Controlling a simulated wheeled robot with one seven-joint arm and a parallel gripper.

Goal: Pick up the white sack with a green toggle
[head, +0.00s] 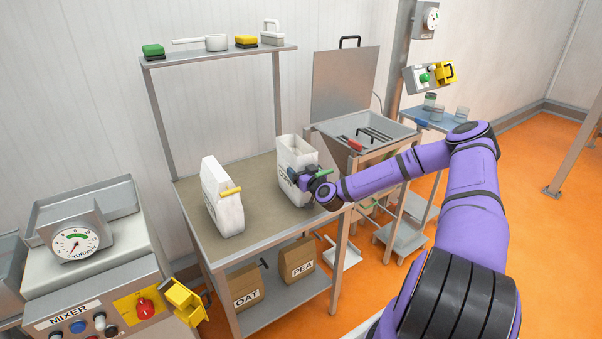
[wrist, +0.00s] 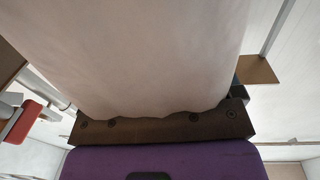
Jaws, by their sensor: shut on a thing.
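The white sack with a green toggle (head: 293,154) is upright at the right end of the steel table (head: 262,223). Its green toggle (head: 323,172) shows beside my gripper. My gripper (head: 306,180) is shut on this sack from its right side and covers part of its front and label. I cannot tell whether the sack's base touches the table. In the wrist view the sack (wrist: 135,55) fills the upper middle, close against the dark gripper (wrist: 155,122); the fingertips are hidden.
A second white sack (head: 220,200) with a yellow toggle stands to the left. Brown OAT (head: 243,287) and PEA (head: 297,262) sacks sit on the lower shelf. A steel hopper with a raised lid (head: 343,82) stands close behind on the right. An upper shelf (head: 220,53) overhangs the table's back.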

